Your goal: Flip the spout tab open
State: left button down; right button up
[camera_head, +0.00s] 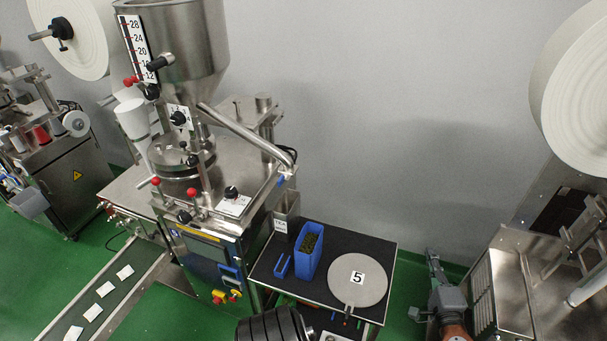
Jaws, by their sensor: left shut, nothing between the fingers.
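I cannot clearly single out a spout tab. A steel discharge tube (245,137) slopes down to the right from the hopper machine, and a small blue piece shows near its lower end. A blue open-topped box (307,262) with dark green tea in it stands on the black side table (345,247).
A steel tea bin (286,217) stands behind the blue box. The hopper (180,45) rises at the left. A conveyor (110,291) carries several white packets. Another machine (540,280) stands at the right.

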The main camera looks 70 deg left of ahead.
aim_at(282, 177)
jog(key=u, duration=0.35)
jog(key=i, duration=0.7)
jog(key=u, duration=1.05)
jog(key=i, duration=0.45)
jog(key=u, duration=0.4)
